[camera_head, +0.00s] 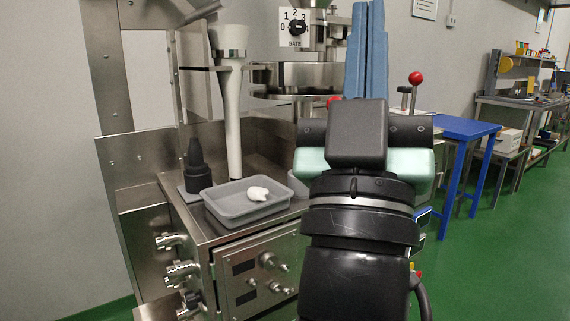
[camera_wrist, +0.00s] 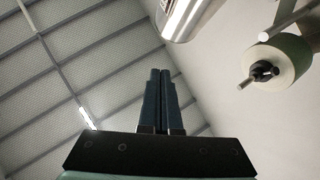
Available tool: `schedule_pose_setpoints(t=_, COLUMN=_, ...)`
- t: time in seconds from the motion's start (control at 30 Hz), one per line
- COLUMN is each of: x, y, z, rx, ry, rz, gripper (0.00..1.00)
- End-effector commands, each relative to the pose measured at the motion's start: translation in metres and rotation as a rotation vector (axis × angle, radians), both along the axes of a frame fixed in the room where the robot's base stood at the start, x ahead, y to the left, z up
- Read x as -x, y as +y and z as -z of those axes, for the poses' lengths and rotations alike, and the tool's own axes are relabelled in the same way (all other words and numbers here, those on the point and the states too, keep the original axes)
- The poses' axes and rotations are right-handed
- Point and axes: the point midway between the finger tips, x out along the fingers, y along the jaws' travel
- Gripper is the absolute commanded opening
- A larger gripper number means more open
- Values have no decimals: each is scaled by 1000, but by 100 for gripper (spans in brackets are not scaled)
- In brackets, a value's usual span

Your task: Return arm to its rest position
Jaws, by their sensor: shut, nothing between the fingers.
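My arm rises in the middle right of the head view, in front of the packing machine. My gripper (camera_head: 368,12) points straight up at its end, with long blue-grey fingers close together. In the wrist view my gripper (camera_wrist: 163,75) also shows its fingers side by side, shut with nothing between them. Behind the fingers, the wrist view shows the ceiling (camera_wrist: 90,60) and a pale wall. The gripper touches nothing that I can see. My arm hides part of the machine.
A grey tray (camera_head: 238,212) holding a small white item (camera_head: 258,193) sits on the steel machine top, beside a black bottle-shaped part (camera_head: 196,165). A gate dial (camera_head: 296,28) is above. A blue table (camera_head: 464,127) and workbench (camera_head: 520,100) stand right. Green floor (camera_head: 500,250) is clear there.

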Motion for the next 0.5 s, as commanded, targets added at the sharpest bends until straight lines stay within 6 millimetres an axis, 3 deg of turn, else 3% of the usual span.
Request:
schedule_pose_setpoints(t=0.23, x=60, y=71, z=-9, rx=-127, ry=89, rz=-387, gripper=0)
schedule_pose_setpoints(t=0.3, x=53, y=65, z=-37, rx=-127, ry=92, rz=-363, gripper=0)
schedule_pose_setpoints(t=0.5, x=52, y=64, z=-83, rx=-126, ry=90, rz=-360, gripper=0)
